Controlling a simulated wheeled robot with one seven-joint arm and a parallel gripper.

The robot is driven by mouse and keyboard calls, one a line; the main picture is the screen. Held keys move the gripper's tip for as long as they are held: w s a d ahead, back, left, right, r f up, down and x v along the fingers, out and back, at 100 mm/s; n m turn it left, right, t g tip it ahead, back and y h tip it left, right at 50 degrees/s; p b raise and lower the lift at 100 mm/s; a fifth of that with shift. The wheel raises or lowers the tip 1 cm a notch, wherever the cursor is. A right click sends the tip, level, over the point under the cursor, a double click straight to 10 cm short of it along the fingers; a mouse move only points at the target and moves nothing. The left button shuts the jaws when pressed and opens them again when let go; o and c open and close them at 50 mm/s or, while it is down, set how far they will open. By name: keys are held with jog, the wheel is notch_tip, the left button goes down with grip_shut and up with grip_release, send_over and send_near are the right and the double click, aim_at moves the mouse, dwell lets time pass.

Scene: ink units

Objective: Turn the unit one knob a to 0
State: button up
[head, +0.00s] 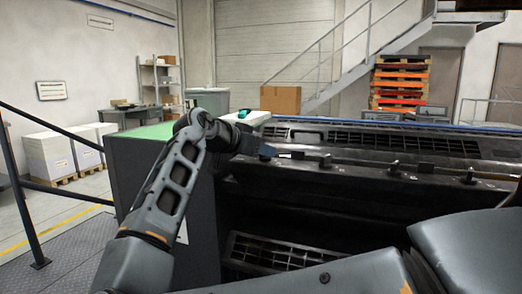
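The ink unit (360,185) is a long dark machine that runs from the middle to the right edge in the head view. Small dark knobs stand along a rail on its front, one (326,161) near the middle and others farther right. I cannot read any label or setting, so I cannot tell which is knob a. My arm reaches up from the lower left. My gripper (266,152) is at the left end of the rail, close to the unit's front. Its fingers are small and dark, and I cannot tell whether they are open or touch anything.
A grey cabinet with a green top (150,132) stands left of the unit, behind my arm. A cardboard box (281,100) and a grey bin (208,99) are behind. A dark railing (20,190) is at the left. A grilled opening (275,250) lies below the rail.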

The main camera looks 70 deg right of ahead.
grip_shut()
